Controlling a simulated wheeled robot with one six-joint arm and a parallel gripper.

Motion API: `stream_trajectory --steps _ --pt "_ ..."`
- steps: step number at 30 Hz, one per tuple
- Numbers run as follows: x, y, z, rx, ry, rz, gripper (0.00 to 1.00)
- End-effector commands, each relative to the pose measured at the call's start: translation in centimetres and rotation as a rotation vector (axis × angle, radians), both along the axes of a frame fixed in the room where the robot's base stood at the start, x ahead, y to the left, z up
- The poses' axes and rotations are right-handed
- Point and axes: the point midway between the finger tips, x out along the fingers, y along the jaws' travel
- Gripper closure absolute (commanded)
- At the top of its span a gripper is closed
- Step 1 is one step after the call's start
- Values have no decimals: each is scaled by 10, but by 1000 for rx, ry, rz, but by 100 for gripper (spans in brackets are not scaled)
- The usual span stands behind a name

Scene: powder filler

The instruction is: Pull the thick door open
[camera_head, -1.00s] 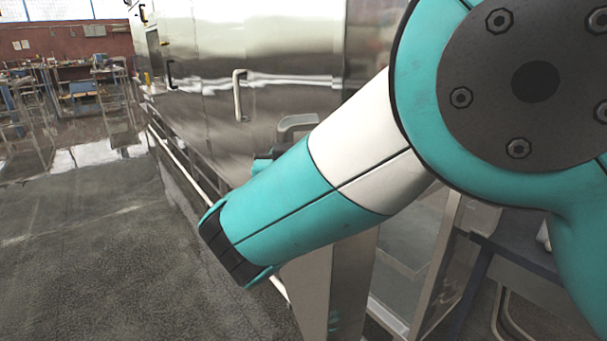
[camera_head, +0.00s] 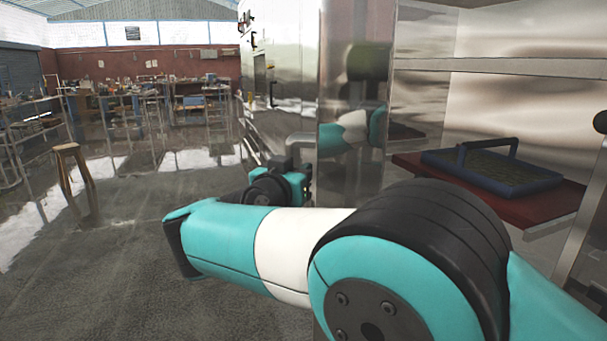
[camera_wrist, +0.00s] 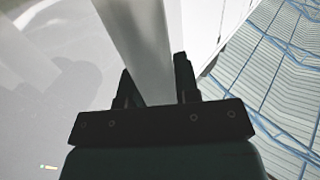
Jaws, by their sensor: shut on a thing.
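The thick steel door (camera_head: 340,85) stands at the middle of the head view, with its shiny edge toward me and its outer face strongly foreshortened to the left. The inside is visible to its right, so it stands open; how wide, I cannot tell. A grey handle (camera_head: 300,139) on the outer face shows just above my wrist. In the wrist view the pale handle bar (camera_wrist: 143,45) runs between the two dark fingers of my gripper (camera_wrist: 155,78), which is shut on it. In the head view my arm hides most of the grip.
Right of the door, a blue tray (camera_head: 490,172) with a raised handle lies on a dark red shelf (camera_head: 535,205). A wooden stool (camera_head: 72,152) stands on the open grey floor (camera_head: 110,260) at left. Workbenches (camera_head: 190,105) stand far back.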

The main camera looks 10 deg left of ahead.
Motion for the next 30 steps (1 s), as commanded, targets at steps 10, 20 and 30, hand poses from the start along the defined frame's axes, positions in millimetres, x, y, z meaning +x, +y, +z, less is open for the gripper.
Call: stream_trajectory --steps 10,20,30 --pt "2 0 2 2 -2 -2 100" --pt "1 1 1 1 -2 -1 45" --pt "-9 6 -3 1 0 1 45"
